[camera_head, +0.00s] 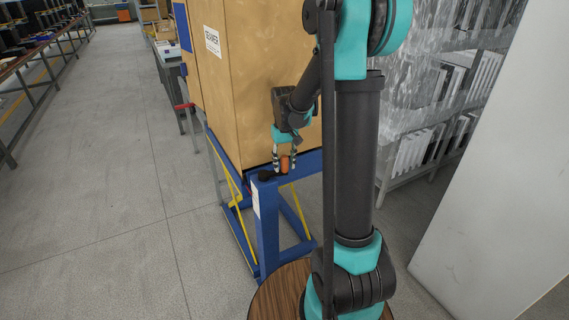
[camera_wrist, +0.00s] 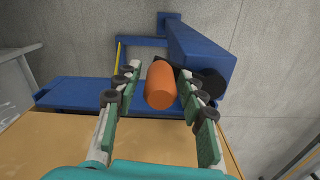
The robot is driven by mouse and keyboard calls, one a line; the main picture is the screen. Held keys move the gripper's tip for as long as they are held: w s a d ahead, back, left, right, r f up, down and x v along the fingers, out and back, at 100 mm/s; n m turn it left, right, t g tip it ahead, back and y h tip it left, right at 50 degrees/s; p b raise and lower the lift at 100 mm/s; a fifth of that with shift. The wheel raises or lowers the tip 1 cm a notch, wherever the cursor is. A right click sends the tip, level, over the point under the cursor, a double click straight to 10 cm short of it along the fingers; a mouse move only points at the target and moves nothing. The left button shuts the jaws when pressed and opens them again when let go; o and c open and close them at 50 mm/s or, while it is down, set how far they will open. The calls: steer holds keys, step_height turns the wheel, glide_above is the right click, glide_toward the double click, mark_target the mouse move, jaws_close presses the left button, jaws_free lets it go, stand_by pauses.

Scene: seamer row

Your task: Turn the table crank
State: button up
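The crank's orange handle (camera_head: 285,164) stands at the top of the blue lift-table frame (camera_head: 268,232). Its dark crank base (camera_head: 266,176) shows beside it. My gripper (camera_head: 283,156) is at the handle. In the wrist view, the handle (camera_wrist: 160,88) lies between the two fingers of my gripper (camera_wrist: 158,77). A gap shows between the left finger and the handle; the right finger is close to it, and I cannot tell whether it touches. The fingers are open around the handle. Black crank parts (camera_wrist: 209,83) are partly hidden behind the right finger.
A tall tan seamer cabinet (camera_head: 215,90) rises directly behind the crank. Wrapped shelving (camera_head: 430,110) and a pale panel (camera_head: 500,190) stand on the right. A round wooden top (camera_head: 275,292) is at the lower middle. The grey floor (camera_head: 110,190) on the left is clear.

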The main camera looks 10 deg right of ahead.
mark_target(282, 172)
jaws_close()
steer(key=shift+s, duration=0.1)
steer(key=shift+s+a+m, duration=0.1)
steer(key=shift+s+m, duration=0.65)
steer(key=shift+m, duration=0.45)
steer(key=s+m, duration=0.1)
steer(key=m, duration=0.1)
steer(key=shift+s+a+m, duration=0.3)
steer(key=shift+s+m, duration=0.05)
steer(key=shift+m, duration=0.05)
steer(key=m, duration=0.1)
steer(key=s+a+m, duration=0.1)
steer(key=shift+s+m, duration=0.3)
steer(key=s+a+m, duration=0.2)
steer(key=a+m, duration=0.7)
steer(key=m, duration=0.5)
steer(key=shift+s+m, duration=0.15)
steer(key=shift+m, duration=0.25)
